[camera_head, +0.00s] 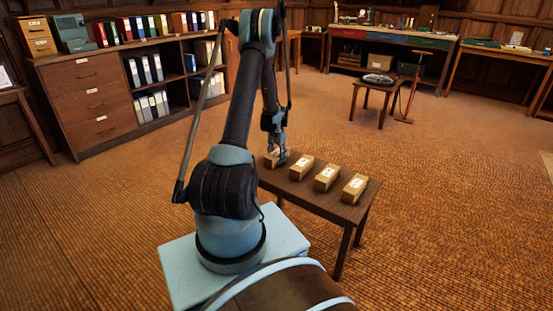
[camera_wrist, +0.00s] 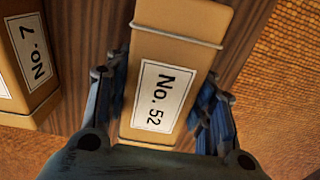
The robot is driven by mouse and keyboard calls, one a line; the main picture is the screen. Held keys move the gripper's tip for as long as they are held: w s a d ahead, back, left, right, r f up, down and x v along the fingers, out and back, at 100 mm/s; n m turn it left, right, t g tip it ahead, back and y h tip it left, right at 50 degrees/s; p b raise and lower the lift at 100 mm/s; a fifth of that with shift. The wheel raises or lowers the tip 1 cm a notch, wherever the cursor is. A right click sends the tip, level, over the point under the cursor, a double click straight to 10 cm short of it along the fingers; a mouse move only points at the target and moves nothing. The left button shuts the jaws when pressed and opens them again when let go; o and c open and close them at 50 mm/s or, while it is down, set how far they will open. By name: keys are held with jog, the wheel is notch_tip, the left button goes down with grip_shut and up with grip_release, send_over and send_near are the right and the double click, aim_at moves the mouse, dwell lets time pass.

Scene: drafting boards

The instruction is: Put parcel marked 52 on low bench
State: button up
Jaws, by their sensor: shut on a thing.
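The parcel marked 52 is a brown box with a white label reading "No. 52" and a string around it; it fills the middle of the wrist view (camera_wrist: 178,55). My gripper (camera_wrist: 165,115) is shut on it, with one finger at each side. In the head view my gripper (camera_head: 277,150) is at the left end of a low dark wooden bench (camera_head: 335,208), and the parcel (camera_head: 270,160) is partly hidden behind it. The bench top shows beneath the parcel in the wrist view; I cannot tell whether the parcel touches it.
Three similar parcels stand in a row on the bench to the right: one (camera_head: 302,168), another (camera_head: 326,178) and the last (camera_head: 354,188). A parcel marked 7 (camera_wrist: 25,60) is beside mine. A small table (camera_head: 376,84) stands farther back. Open carpet lies around.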

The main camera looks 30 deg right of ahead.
jog(key=shift+f, duration=0.15)
jog(key=o, duration=1.5)
jog(key=shift+o, duration=0.2)
